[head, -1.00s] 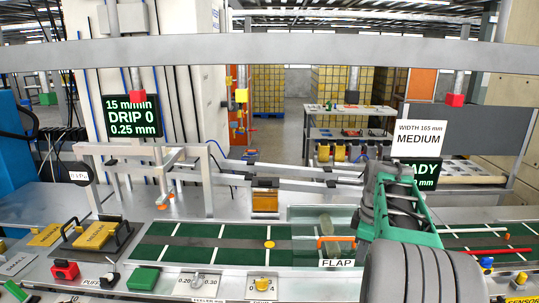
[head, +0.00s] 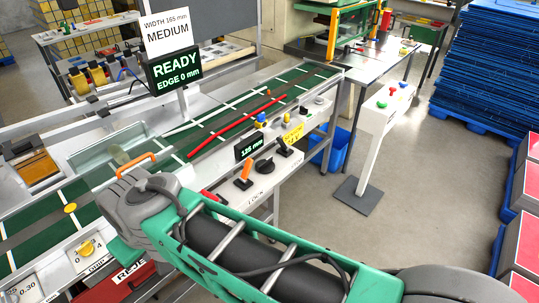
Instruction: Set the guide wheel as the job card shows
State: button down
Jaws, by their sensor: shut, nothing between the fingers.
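The job card (head: 167,33) is a white sign reading "WIDTH 165 mm" and "MEDIUM". The green-lit display (head: 176,71) below it reads "READY" and "EDGE 0 mm". On the machine's front ledge, a small display (head: 249,148) seems to read 135 mm, though its first digits are hard to tell. A black knob (head: 264,166), possibly the guide wheel, sits below that display. An orange-handled lever (head: 245,171) stands left of it, near the label "LOCK". My gripper's fingers cannot be made out.
A green belt (head: 216,122) with white lines runs up to the right, with a red rail (head: 232,127) along it. A white pedestal (head: 377,134) with buttons stands on open floor.

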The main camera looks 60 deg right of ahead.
aim_at(264, 166)
jog(key=z, duration=1.75)
